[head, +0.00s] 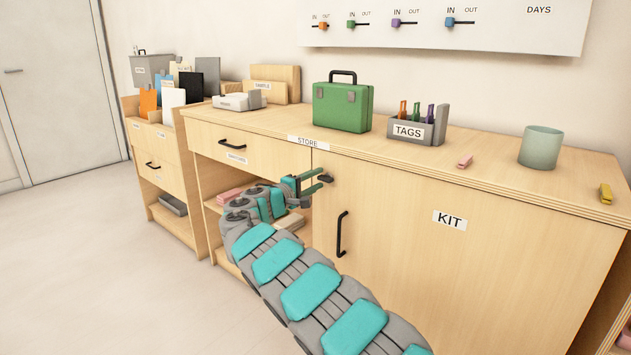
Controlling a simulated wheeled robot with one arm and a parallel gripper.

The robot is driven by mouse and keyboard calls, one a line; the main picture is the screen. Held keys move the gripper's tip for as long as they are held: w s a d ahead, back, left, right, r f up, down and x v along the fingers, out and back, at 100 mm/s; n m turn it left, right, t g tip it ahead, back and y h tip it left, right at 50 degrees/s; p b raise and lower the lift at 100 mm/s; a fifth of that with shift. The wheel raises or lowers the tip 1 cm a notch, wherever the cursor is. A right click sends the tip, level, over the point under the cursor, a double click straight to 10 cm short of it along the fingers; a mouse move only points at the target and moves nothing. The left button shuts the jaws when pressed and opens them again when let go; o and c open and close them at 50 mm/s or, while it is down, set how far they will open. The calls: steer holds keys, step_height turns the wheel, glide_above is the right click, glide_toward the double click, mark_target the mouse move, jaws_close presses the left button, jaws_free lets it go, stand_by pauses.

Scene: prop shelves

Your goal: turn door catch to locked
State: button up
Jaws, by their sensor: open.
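The KIT door (440,255) is the large wooden cabinet front at the right, and it looks closed. A small dark grey piece (327,178) near the door's upper left edge looks like the door catch. It lies at my fingertips, and I cannot tell which way it is turned. My gripper (316,181) is open, with its teal and dark fingers one above the other, pointing right at this piece. I cannot tell whether the fingers touch it. The gripper partly hides the area around the catch.
A black vertical handle (342,234) sits on the door below my gripper. An open shelf (212,215) with stacked items is left of the door. A green case (342,107), a TAGS holder (418,128) and a cup (540,147) stand on the top. The floor at left is clear.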

steer(key=b+v, duration=0.1)
steer(key=v, duration=0.6)
steer(key=shift+s+a, duration=0.2)
